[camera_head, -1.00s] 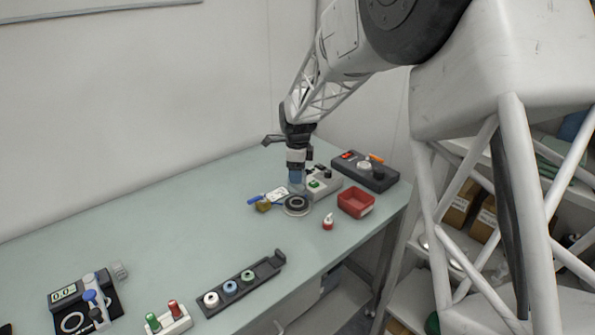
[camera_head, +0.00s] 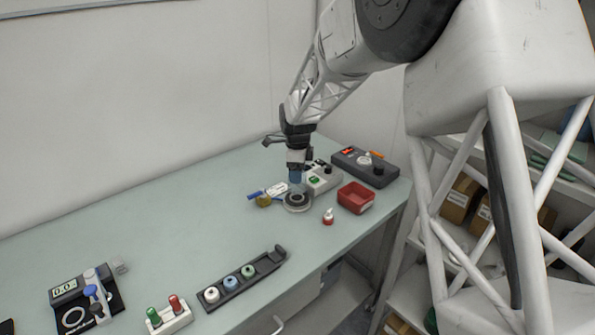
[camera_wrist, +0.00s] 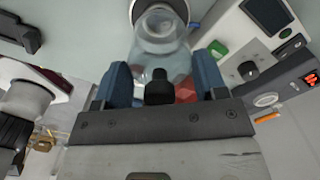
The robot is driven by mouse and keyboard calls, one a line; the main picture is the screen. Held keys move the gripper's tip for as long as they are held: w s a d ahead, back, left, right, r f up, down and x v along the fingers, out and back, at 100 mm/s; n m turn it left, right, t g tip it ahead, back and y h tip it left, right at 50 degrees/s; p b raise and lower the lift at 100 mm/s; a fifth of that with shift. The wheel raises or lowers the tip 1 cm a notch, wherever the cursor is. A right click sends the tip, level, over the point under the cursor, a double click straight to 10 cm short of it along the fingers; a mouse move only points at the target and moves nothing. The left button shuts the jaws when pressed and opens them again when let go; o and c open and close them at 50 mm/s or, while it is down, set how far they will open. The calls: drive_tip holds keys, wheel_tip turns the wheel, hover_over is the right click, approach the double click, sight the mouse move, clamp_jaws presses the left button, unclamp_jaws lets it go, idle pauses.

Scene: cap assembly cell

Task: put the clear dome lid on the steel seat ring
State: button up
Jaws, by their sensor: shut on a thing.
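The clear dome lid (camera_wrist: 162,50) shows in the wrist view between the two blue fingers of my gripper (camera_wrist: 163,85). The gripper is shut on it. A dark knob-like part (camera_wrist: 159,88) shows in front of the dome. In the head view, my gripper (camera_head: 296,182) points down just above the steel seat ring (camera_head: 297,206), a pale round rim around a dark centre. The lid is too small and clear to make out there. In the wrist view, part of the ring (camera_wrist: 194,27) shows behind the lid; I cannot tell whether they touch.
A grey box with a green button (camera_head: 322,180) stands close right of the ring. A brass-coloured piece (camera_head: 263,201) lies left. The table's middle-left is clear.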

drive_tip(key=shift+f, duration=0.6)
idle(0.6)
drive_tip(key=shift+f, duration=0.7)
drive_tip(key=shift+f, duration=0.65)
idle(1.2)
drive_tip(key=o, duration=1)
drive_tip(key=shift+r, duration=0.1)
drive_tip(key=shift+r, duration=3.4)
